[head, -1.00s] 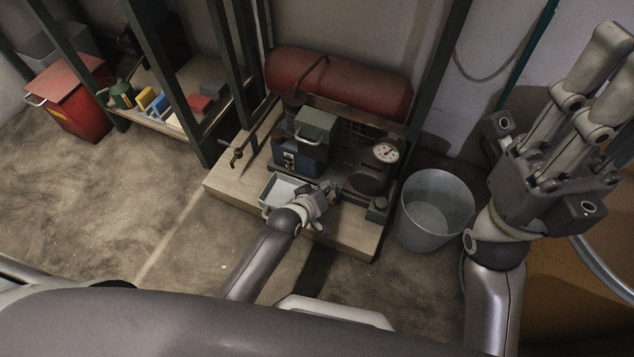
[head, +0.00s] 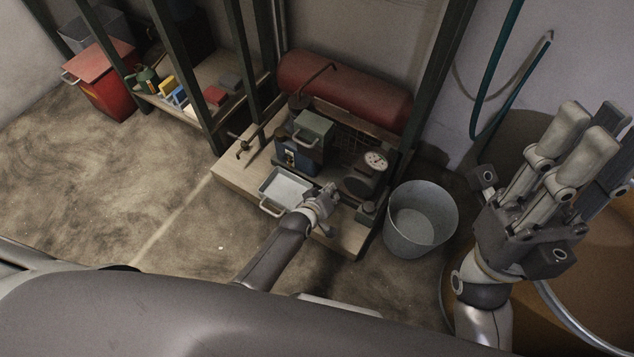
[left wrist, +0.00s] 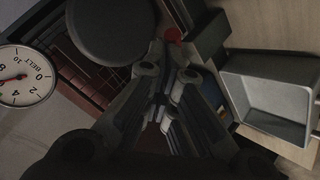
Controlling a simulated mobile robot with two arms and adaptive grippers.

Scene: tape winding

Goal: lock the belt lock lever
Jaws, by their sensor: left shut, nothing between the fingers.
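The machine with the belt gauge (head: 376,160) stands on a low wooden platform. The dial, marked BELT, also shows at the left edge of the left wrist view (left wrist: 24,76). My left gripper (head: 330,192) is at the machine's front, between the grey metal tray and the gauge housing. In the left wrist view its fingers (left wrist: 165,75) are together with nothing between them. A small red knob (left wrist: 174,34) shows just beyond the fingertips; I cannot tell whether it belongs to the lock lever. The lever is not clearly visible. My right gripper (head: 590,125) is raised at the right, away from the machine.
The grey tray (head: 287,186) lies left of my left gripper, and it also shows in the left wrist view (left wrist: 231,85). A metal bucket (head: 422,220) stands right of the platform. A red tank (head: 345,88) lies behind the machine.

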